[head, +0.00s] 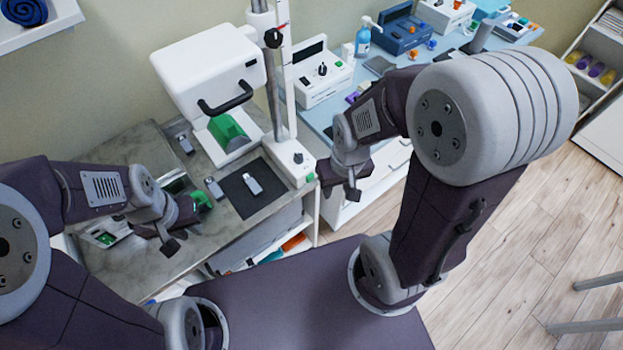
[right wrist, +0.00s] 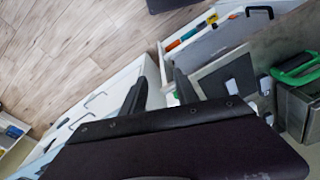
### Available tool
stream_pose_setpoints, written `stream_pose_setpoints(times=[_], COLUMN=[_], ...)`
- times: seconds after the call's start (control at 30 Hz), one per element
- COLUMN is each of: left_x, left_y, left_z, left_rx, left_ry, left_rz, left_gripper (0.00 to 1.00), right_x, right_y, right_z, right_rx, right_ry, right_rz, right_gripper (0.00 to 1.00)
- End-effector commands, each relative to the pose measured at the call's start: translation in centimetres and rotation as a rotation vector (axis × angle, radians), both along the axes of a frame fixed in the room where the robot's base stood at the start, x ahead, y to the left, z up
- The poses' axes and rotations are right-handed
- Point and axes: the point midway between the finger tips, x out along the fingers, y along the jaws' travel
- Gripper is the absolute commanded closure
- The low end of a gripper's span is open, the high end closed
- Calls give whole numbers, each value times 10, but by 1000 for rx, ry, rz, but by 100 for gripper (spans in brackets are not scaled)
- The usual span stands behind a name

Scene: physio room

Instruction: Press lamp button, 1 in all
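The lamp is a white box-shaped head (head: 208,70) with a black handle on a metal column. The button cannot be made out clearly there. My left gripper (head: 158,240) appears open, over the left part of the worktop, beside a green-topped thing (head: 202,199) that it partly hides.
A dark mat (head: 238,194) with a small pale device (head: 252,183) lies left of the lamp base. A blue side table (head: 325,118) behind my right arm holds a white control box (head: 322,80), a blue case and a bottle. Open wooden floor (head: 530,230) lies to the right.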

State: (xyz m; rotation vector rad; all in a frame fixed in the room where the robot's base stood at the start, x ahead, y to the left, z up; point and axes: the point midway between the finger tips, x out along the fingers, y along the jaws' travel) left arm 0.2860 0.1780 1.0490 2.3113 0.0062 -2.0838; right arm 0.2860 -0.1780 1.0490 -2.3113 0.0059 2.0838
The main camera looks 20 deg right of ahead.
Motion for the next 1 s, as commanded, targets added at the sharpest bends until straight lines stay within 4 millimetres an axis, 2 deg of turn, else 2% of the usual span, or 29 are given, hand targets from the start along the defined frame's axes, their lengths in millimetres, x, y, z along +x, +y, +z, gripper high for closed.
stream_pose_setpoints(times=[0.03,0.1,1.0], left_x=[0,0,0], left_y=[0,0,0], left_z=[0,0,0], left_rx=[0,0,0], left_ry=[0,0,0], left_rz=[0,0,0], left_gripper=[78,78,78], right_x=[0,0,0], right_y=[0,0,0], right_z=[0,0,0], right_rx=[0,0,0], right_ry=[0,0,0], right_rz=[0,0,0], right_gripper=[81,100,100])
